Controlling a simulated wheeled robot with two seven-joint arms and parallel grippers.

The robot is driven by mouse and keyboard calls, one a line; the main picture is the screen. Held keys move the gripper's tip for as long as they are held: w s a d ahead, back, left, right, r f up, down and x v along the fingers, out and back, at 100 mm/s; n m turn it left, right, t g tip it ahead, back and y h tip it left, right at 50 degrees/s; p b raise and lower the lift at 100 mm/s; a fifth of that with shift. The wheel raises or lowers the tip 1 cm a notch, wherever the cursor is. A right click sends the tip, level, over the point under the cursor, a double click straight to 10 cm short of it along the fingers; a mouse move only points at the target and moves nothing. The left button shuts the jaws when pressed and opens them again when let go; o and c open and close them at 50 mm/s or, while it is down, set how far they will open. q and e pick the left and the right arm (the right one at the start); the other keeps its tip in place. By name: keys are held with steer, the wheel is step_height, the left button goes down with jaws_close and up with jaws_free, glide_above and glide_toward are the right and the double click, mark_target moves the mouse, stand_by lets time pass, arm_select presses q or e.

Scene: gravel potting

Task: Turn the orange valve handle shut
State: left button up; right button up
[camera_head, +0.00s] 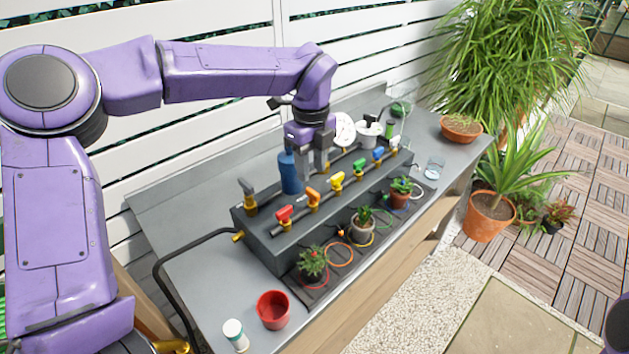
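The orange valve handle (312,194) sits on the pipe along the top of the dark grey block, between the red valve handle (284,213) and the yellow valve handle (336,181). Whether it lies along or across the pipe is hard to tell at this size. My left gripper (315,174) points down just behind and above the orange handle, its two fingers apart with nothing visible between them. It appears not to touch the handle. My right gripper is out of view.
A blue bottle (290,173) stands close left of my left gripper. Potted plants (312,262) line the front tray. A red cup (272,310) and white-green container (235,335) stand at the near end.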

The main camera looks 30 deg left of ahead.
mark_target(313, 191)
arm_select(q)
steer(key=f, duration=0.5)
steer(key=shift+w+f+p, duration=0.25)
steer(key=shift+p, duration=0.1)
steer(key=shift+f, duration=0.35)
steer(key=shift+s+f, duration=0.1)
steer(key=shift+f, duration=0.1)
jaws_close()
